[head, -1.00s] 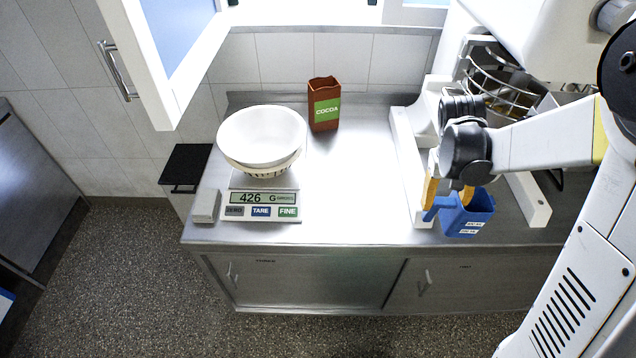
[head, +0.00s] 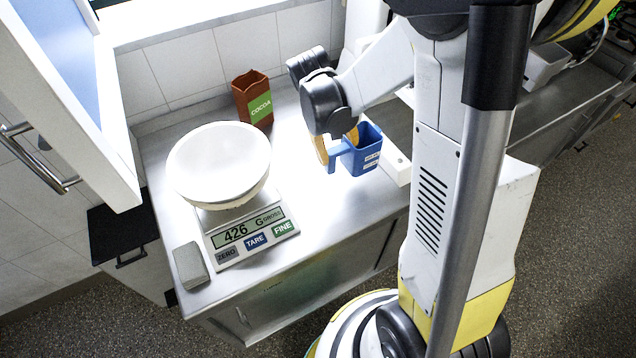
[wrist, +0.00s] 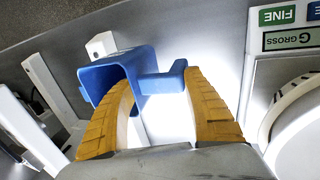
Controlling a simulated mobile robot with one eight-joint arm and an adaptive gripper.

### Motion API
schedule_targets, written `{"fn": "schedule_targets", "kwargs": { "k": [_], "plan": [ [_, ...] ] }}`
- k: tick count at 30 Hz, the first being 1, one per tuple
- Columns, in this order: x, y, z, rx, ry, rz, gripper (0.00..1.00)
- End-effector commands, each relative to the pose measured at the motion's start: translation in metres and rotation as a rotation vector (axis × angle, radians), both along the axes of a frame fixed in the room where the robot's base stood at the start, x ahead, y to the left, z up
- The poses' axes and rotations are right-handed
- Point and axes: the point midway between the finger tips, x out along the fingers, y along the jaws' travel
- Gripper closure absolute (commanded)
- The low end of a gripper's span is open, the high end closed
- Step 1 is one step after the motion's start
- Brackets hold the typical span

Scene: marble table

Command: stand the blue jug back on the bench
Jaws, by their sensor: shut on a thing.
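The blue jug (head: 369,153) is in my gripper, over the front right part of the steel bench (head: 330,212). My gripper (head: 337,149) is shut on the jug's handle, with its orange fingers on either side. The wrist view shows the jug (wrist: 118,72) tilted in the picture, with its handle (wrist: 163,82) between the fingertips (wrist: 158,85). The jug looks roughly upright in the head view. I cannot tell how far its base is above the bench.
A scale (head: 250,238) bearing a white bowl (head: 218,163) stands left. A brown cocoa box (head: 253,97) is behind. A grey block (head: 190,265) lies beside the scale. A white machine foot (head: 396,165) is just right of the jug. Bare bench lies between scale and jug.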

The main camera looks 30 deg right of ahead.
Motion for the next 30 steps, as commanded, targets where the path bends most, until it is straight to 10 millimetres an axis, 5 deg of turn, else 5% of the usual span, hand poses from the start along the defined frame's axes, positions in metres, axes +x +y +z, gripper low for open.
{"fn": "schedule_targets", "kwargs": {
  "k": [3,9,21,30],
  "plan": [
    [-0.004,0.03,-0.021,0.0,0.0,0.005,0.79],
    [-0.009,0.056,-0.036,0.0,0.001,0.002,0.79],
    [-0.01,0.059,-0.078,0.0,0.0,0.0,0.79],
    [-0.01,0.059,-0.079,0.0,0.0,0.0,0.79]
  ]
}}
